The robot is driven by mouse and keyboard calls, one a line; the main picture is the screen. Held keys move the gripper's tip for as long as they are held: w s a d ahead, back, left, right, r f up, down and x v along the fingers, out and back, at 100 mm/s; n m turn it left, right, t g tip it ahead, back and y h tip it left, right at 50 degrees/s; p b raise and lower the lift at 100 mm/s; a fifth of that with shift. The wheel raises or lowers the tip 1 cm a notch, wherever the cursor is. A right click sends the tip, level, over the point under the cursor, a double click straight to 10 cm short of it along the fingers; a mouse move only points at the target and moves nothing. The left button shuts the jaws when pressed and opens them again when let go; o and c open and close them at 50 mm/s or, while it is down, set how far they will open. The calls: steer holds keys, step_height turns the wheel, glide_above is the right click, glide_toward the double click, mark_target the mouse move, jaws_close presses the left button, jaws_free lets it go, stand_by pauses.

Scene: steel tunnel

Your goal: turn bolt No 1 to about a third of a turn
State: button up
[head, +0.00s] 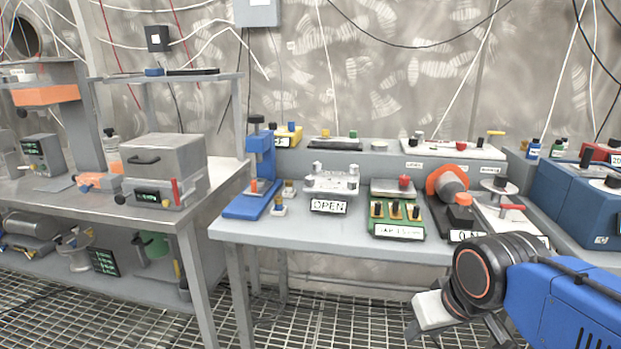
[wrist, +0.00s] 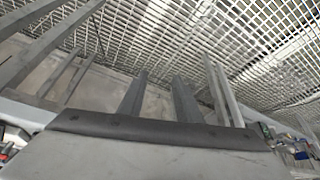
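I cannot tell which part is bolt No 1; no number is legible on any bolt. On the middle bench, a silver fixture (head: 332,181) with upright posts stands behind a sign reading OPEN (head: 329,206). Right of it, a green block (head: 397,222) carries several yellow-and-black knobs and a label too small to read surely. My gripper (wrist: 161,78) shows two dark fingers apart with nothing between them in the wrist view. In the head view my arm is at the lower right, in front of the bench and apart from these fixtures; the fingertips are not clear there.
The middle bench (head: 265,230) also holds a blue press (head: 261,160), an orange-ringed device (head: 447,182) and a red-handled valve (head: 511,207). A grey box (head: 163,165) sits on the left bench. A blue case (head: 575,200) is at right. Grating floor (head: 90,310) is open in front.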

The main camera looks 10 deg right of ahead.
steer(key=shift+o, duration=0.6)
steer(key=shift+o, duration=0.9)
steer(key=shift+w+r, duration=0.1)
steer(key=shift+r, duration=0.05)
step_height(320, 180, up, 33)
steer(key=n+g, duration=0.5)
steer(key=n, duration=1.2)
glide_above(311, 177)
step_height(311, 177, down, 18)
steer(key=shift+r, duration=0.2)
steer(key=c, duration=1)
